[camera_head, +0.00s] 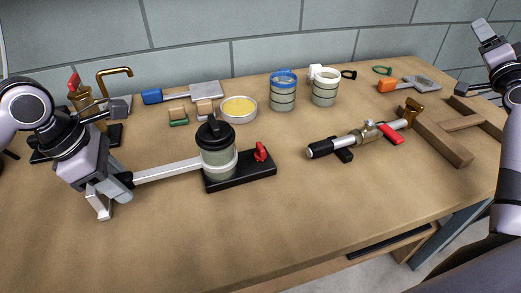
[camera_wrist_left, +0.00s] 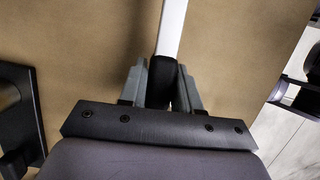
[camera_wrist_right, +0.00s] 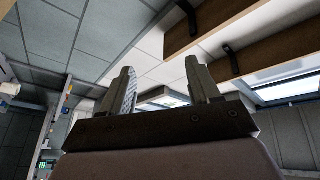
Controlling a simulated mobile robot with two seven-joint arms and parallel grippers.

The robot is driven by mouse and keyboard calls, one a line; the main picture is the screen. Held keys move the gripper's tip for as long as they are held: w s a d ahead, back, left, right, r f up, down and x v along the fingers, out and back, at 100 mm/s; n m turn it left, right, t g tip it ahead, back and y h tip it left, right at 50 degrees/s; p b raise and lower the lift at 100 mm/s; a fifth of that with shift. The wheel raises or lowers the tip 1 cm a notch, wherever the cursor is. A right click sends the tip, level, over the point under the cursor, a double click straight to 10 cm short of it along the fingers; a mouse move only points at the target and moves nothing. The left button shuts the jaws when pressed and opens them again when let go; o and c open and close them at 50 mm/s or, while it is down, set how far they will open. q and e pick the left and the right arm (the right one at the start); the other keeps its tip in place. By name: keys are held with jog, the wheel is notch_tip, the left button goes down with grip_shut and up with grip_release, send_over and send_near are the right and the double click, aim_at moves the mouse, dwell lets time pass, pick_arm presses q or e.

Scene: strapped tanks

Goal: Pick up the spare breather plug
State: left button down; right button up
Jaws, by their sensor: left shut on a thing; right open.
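A grey-green tank (camera_head: 218,160) with a black lid (camera_head: 214,132) stands upright on a black base (camera_head: 240,172). A white band surrounds it, and a white bar (camera_head: 168,171) runs left from the band. My left gripper (camera_head: 118,186) is shut on the bar's black handle (camera_wrist_left: 163,78), left of the tank. A small red part (camera_head: 261,152) stands on the base's right end; I cannot tell whether it is the spare breather plug. My right gripper (camera_head: 484,28) is raised at the upper right, away from the tank. Its fingers are open and empty in the right wrist view (camera_wrist_right: 160,85).
Behind the tank are a yellow-filled bowl (camera_head: 239,109), a blue-banded jar (camera_head: 283,92) and a white-banded jar (camera_head: 324,86). A black-handled tool (camera_head: 330,146) and wooden frame (camera_head: 440,138) lie right. The table's front middle is clear.

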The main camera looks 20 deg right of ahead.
jog(key=w+a+r+n+y, duration=0.1)
jog(key=w+a+n+y, duration=0.4)
jog(key=a, duration=0.5)
jog(key=w+a+n+y, duration=0.3)
jog(key=w+a+y, duration=0.3)
jog(key=a, duration=0.3)
jog(key=w+a+n+g+y, duration=0.1)
jog(key=a+n+g+y, duration=0.85)
jog(key=a, duration=1.65)
jog(key=n+g+h, duration=1)
jog(key=n+h, duration=0.2)
jog(key=n, duration=0.2)
send_over(261, 146)
notch_tip(261, 146, down, 6)
notch_tip(261, 146, down, 11)
jog(key=shift+f, duration=0.15)
